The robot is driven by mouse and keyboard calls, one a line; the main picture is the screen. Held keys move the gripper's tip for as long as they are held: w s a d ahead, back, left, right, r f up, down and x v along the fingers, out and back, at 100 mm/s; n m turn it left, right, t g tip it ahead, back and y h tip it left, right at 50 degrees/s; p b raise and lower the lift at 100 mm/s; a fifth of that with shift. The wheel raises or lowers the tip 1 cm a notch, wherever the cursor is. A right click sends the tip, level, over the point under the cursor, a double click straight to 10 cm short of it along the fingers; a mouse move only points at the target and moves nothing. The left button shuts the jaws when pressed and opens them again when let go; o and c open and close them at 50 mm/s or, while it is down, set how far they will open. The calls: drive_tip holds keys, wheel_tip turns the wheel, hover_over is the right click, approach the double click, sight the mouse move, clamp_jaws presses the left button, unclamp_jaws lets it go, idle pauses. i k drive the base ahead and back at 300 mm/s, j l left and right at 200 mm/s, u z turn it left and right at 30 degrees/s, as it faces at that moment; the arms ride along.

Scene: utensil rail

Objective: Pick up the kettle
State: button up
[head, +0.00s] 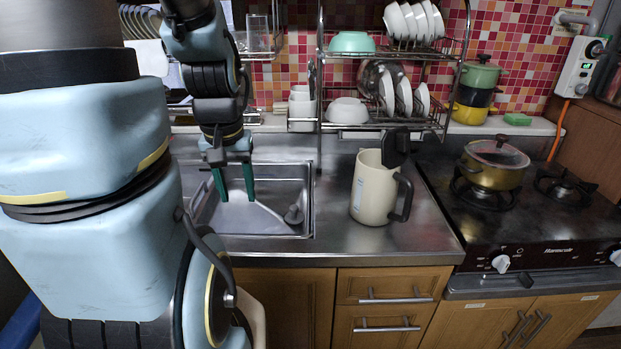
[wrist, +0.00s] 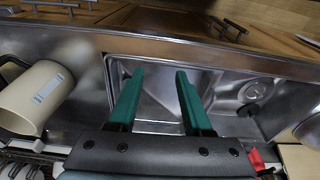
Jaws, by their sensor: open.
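The kettle (head: 374,190) is cream-coloured with a black handle on its right side and a black lid that stands raised. It stands upright on the steel counter just right of the sink. It also shows at the left edge of the wrist view (wrist: 38,97), partly cut off by the frame. My gripper (head: 235,199) hangs over the sink, left of the kettle and apart from it. Its two green fingers are spread and empty, pointing down. In the wrist view the open fingers (wrist: 158,74) are over the sink basin.
The sink (head: 309,200) lies under my gripper. A wire dish rack (head: 380,127) with bowls and plates stands behind the kettle. A gas stove (head: 515,225) with a lidded pot (head: 492,172) is to the right. The counter in front of the kettle (head: 340,243) is clear.

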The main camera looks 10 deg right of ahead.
sight(373, 203)
drive_tip(key=k+l+u, duration=0.15)
drive_tip(key=u, duration=0.2)
drive_tip(key=k+l+u, duration=0.2)
drive_tip(key=u, duration=0.15)
drive_tip(key=k+l+u, duration=0.15)
drive_tip(key=u, duration=0.2)
drive_tip(key=k+l, duration=0.1)
drive_tip(key=k, duration=0.25)
